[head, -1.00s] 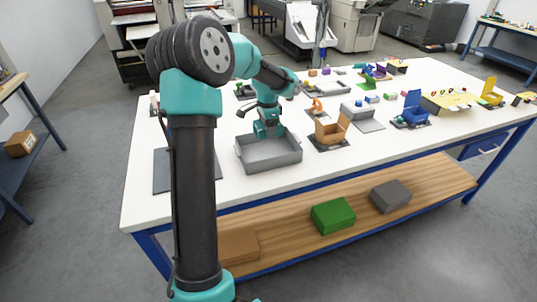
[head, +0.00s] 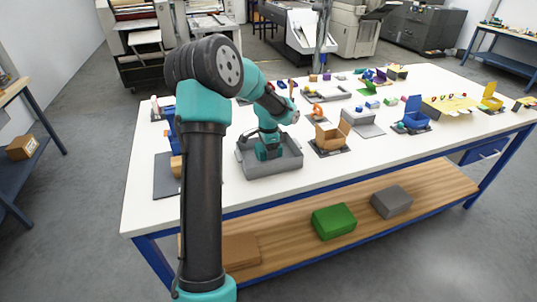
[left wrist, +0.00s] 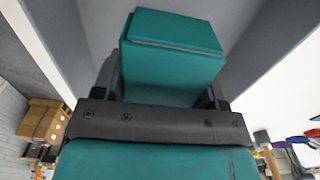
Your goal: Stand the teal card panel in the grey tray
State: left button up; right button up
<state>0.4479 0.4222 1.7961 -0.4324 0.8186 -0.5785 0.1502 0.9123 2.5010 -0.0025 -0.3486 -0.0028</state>
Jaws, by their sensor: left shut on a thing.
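The grey tray (head: 272,169) stands near the left end of the white table, and its grey wall (left wrist: 262,55) surrounds my gripper in the left wrist view. My left gripper (head: 267,154) is low inside the tray, pointing down. In the left wrist view my left gripper (left wrist: 168,92) is shut on the teal card panel (left wrist: 172,58), which sits between the two dark fingers. Its lower edge against the tray floor cannot be made out. In the head view the panel cannot be told apart from the teal gripper. My right gripper is not in view.
An orange open box (head: 331,139) stands just right of the tray. A dark grey mat (head: 165,180) lies to its left, partly behind my arm. A blue open box (head: 413,114) and several small coloured pieces are farther right.

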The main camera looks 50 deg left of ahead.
pick_arm(q)
jog(key=shift+f, duration=1.15)
jog(key=shift+f, duration=0.2)
jog(key=shift+s+d+f, duration=0.1)
jog(key=shift+f, duration=0.4)
jog(key=c, duration=0.3)
jog(key=o, duration=1.2)
jog(key=shift+f, duration=0.15)
notch_tip(320, 180, up, 14)
jog(key=shift+f, duration=0.1)
